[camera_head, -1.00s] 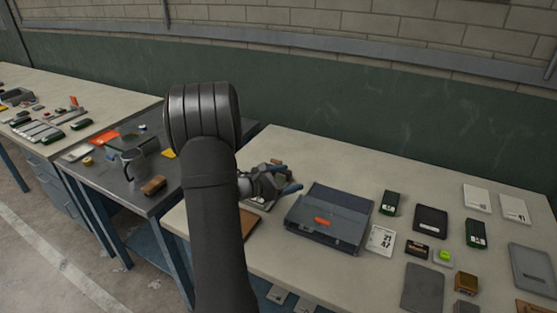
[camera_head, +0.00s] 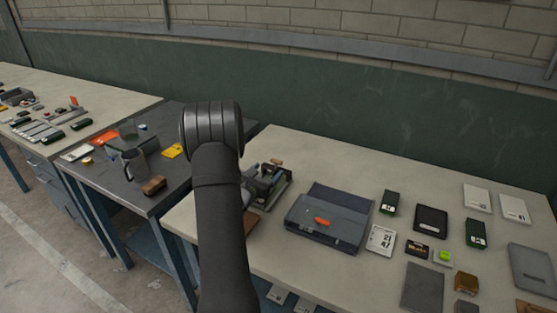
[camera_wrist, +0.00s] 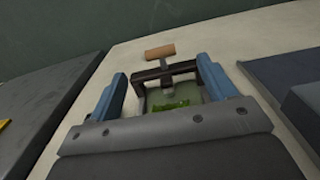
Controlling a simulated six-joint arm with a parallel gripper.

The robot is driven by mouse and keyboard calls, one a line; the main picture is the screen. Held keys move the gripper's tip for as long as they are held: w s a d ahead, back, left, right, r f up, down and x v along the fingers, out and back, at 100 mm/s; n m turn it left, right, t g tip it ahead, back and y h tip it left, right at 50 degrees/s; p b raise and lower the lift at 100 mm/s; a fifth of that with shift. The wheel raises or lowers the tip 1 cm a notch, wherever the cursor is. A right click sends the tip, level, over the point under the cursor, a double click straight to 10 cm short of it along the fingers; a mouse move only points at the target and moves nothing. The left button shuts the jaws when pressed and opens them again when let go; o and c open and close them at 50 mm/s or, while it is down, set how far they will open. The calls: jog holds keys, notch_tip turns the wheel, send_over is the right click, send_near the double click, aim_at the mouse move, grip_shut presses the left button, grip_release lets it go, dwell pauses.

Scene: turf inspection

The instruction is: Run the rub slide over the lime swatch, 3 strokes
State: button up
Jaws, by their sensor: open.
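My gripper (camera_wrist: 162,69) is open, with one blue finger on each side of the slide; contact cannot be told. In the head view, the rub rig (camera_head: 270,184) stands at the table's left end, partly hidden by my arm.
A grey case with an orange latch (camera_head: 322,221) stands right of the rig. Farther right lie cards, dark boxes and a lime-topped block (camera_head: 444,256). A darker bench with a jug (camera_head: 133,163) adjoins on the left. The pale table's back strip is clear.

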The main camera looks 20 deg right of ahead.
aim_at(275, 163)
jog(key=x, duration=0.9)
jog(key=shift+d, duration=0.1)
jog(key=c, duration=1.4)
jog(key=v, duration=1.2)
jog(key=shift+s+f, duration=0.1)
jog(key=o, duration=1.4)
jog(key=v, duration=1.7)
jog(key=shift+s+a, duration=0.2)
jog(key=shift+a, duration=0.15)
